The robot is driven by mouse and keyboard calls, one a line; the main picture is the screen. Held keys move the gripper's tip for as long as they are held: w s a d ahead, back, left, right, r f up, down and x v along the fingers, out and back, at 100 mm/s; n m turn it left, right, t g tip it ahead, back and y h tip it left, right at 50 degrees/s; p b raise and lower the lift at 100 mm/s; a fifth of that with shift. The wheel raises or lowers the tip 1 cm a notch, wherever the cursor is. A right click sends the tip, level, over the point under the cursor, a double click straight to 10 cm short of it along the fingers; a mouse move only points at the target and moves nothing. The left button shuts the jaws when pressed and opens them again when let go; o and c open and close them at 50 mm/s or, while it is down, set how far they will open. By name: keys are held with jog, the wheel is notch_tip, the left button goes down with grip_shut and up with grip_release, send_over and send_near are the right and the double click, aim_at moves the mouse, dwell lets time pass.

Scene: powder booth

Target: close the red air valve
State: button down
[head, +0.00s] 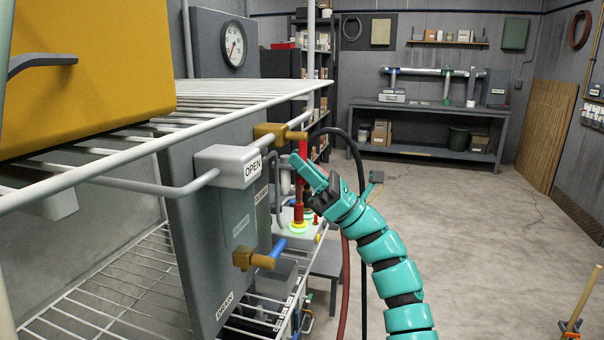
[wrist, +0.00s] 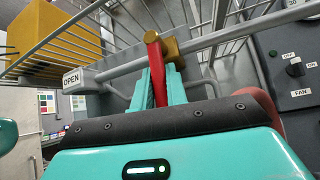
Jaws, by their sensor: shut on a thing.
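The red air valve's lever (wrist: 154,62) projects from a brass body (wrist: 171,47) on a grey pipe, pointing toward the wrist camera and across the pipe. In the head view the brass body (head: 270,132) sits on the pipe just right of a grey block labelled OPEN (head: 228,166). A red piece of the lever (head: 303,149) shows above my fingertips. My gripper (head: 304,170) has the lever between its teal fingers, also seen in the wrist view (wrist: 158,88), and is shut on it. The fingers hide part of the lever.
A second brass valve with a blue handle (head: 265,260) is lower, near a DRAIN label (head: 224,306). A white wire shelf (head: 200,100) holds a yellow box (head: 90,65). Dark hoses hang beside my arm. Open floor (head: 470,230) lies right.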

jog(key=shift+w+d+r+n+g, duration=0.1)
jog(key=shift+w+n+g, duration=0.05)
jog(key=shift+n+g, duration=0.55)
jog(key=c, duration=1.4)
grip_release()
jog(key=b+v, duration=0.1)
jog(key=v, duration=1.6)
jog(key=shift+f, duration=0.3)
jog(key=shift+d, duration=0.15)
